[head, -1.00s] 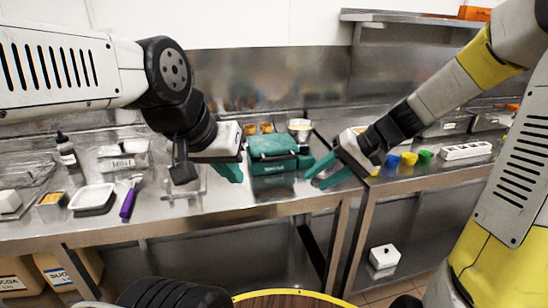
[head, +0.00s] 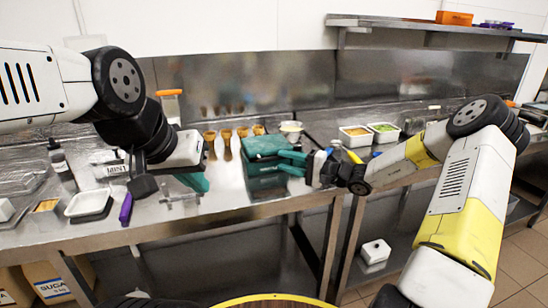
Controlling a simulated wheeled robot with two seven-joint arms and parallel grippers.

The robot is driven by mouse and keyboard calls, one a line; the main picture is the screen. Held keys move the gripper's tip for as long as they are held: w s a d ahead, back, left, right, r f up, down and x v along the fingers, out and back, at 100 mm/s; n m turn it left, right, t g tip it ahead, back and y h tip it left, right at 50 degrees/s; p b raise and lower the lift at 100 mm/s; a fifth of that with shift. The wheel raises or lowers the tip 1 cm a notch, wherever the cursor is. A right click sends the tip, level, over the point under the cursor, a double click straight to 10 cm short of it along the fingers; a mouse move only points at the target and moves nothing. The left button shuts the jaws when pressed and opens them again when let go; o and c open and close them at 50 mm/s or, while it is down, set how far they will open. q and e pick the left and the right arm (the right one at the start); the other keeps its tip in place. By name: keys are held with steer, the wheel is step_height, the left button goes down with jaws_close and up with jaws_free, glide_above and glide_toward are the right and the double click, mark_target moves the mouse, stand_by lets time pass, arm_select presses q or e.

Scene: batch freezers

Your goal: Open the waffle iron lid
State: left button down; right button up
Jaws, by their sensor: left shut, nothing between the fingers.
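The teal waffle iron (head: 262,145) stands on the steel counter, left of the gap between the two counter sections. Its lid looks down on the base. My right gripper (head: 284,162) reaches in from the right, with its teal fingertips against or just in front of the iron's right side. Their similar colour hides whether they touch the lid and how far apart they are. My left gripper (head: 204,185) is shut and empty, left of the iron and apart from it, above the counter.
Several waffle cones (head: 227,141) and a pale round bowl (head: 290,128) stand behind the iron. Two topping trays (head: 355,138) are to the right. A white tray (head: 90,203) and a purple-handled tool (head: 126,209) lie at left. The counter's front edge runs below the iron.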

mark_target(278, 159)
steer(key=shift+x, duration=2.1)
jaws_close()
